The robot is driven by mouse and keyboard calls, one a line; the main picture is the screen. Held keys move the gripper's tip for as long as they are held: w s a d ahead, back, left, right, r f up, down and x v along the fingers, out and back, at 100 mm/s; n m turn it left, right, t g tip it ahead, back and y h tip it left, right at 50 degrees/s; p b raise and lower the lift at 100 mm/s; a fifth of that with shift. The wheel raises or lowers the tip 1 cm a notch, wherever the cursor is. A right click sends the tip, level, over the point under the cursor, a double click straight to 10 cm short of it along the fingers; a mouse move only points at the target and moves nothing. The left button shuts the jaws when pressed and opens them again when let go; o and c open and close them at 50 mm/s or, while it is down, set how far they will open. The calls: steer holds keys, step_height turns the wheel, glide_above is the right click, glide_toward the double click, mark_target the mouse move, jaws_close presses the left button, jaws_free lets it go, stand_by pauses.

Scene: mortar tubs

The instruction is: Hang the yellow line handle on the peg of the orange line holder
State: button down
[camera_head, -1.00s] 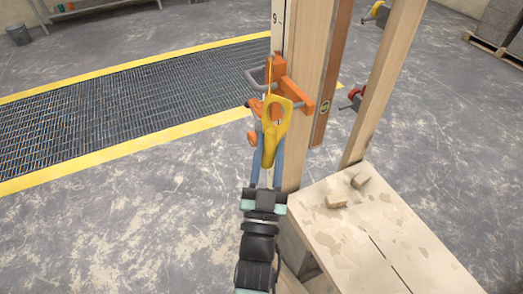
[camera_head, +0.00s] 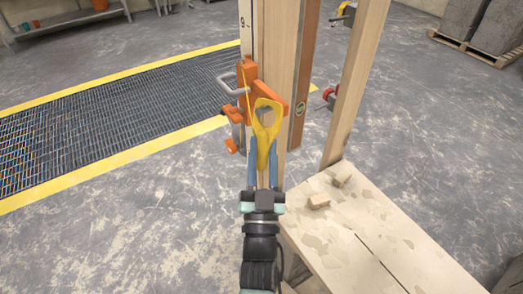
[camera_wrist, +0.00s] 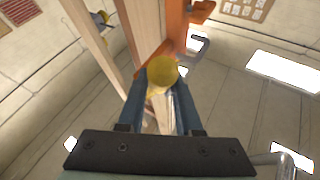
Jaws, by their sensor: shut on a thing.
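The yellow line handle (camera_head: 264,137) is upright in my gripper (camera_head: 263,168), with its open loop at the top. My gripper is shut on its lower part with blue fingers. The orange line holder (camera_head: 250,85) is clamped on the wooden post just behind and above the handle. Its orange arm (camera_head: 270,96) reaches right, close to the handle's loop. I cannot tell whether the loop touches it. In the wrist view, the yellow handle's round end (camera_wrist: 162,71) sits between my fingers (camera_wrist: 160,110), and the orange holder (camera_wrist: 178,25) is beyond it.
The wooden post (camera_head: 278,50) carries a wooden spirit level (camera_head: 305,70). Another post (camera_head: 352,90) stands to the right. A board-topped table (camera_head: 400,240) with small blocks is at lower right.

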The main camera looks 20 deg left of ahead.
stand_by(0.4)
jaws_free()
stand_by(0.4)
stand_by(0.8)
steer(key=shift+s, duration=0.1)
steer(key=b+v, duration=0.2)
steer(key=v, duration=1)
steer(key=shift+s+f, duration=0.2)
steer(key=shift+s, duration=0.15)
steer(key=shift+d, duration=0.15)
